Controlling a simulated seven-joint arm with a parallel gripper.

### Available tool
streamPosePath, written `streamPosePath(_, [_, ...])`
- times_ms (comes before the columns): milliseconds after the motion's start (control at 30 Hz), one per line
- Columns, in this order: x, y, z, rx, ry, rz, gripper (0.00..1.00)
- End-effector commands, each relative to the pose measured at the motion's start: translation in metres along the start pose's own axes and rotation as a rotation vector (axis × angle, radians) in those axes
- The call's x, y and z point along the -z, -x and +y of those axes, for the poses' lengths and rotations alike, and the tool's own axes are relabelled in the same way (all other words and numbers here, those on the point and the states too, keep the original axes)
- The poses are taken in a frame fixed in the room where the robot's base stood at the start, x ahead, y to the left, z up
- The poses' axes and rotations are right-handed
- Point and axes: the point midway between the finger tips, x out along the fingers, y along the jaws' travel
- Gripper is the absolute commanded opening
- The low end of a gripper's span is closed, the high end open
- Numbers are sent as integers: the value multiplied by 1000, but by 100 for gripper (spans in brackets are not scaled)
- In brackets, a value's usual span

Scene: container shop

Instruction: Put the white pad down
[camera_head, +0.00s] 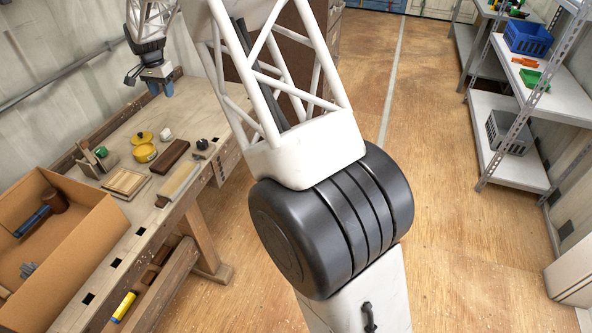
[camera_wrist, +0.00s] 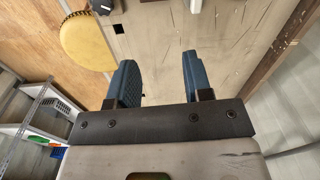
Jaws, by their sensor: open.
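A small white thing (camera_head: 166,133), which looks like the white pad, rests on the workbench (camera_head: 120,205) beside the yellow tins in the head view. My gripper (camera_head: 160,88) is at the far end of the bench, beyond the white thing and apart from it. In the wrist view, the two blue fingers of my gripper (camera_wrist: 159,72) stand wide apart with nothing between them. Bare bench top shows beyond them.
Yellow tins (camera_head: 145,153), a brown block (camera_head: 170,157), a wooden frame (camera_head: 126,182) and a dark knobbed item (camera_head: 202,144) stand on the bench. A cardboard box (camera_head: 85,235) is at the near left. The bench's far end is mostly clear. Metal shelves (camera_head: 515,110) stand right.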

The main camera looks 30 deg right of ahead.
Motion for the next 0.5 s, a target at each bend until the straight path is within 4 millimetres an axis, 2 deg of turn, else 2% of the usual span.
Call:
streamPosePath(100, [-10,26,26,8,29,8,46])
streamPosePath(500, [-51,93,112,27,133,32,46])
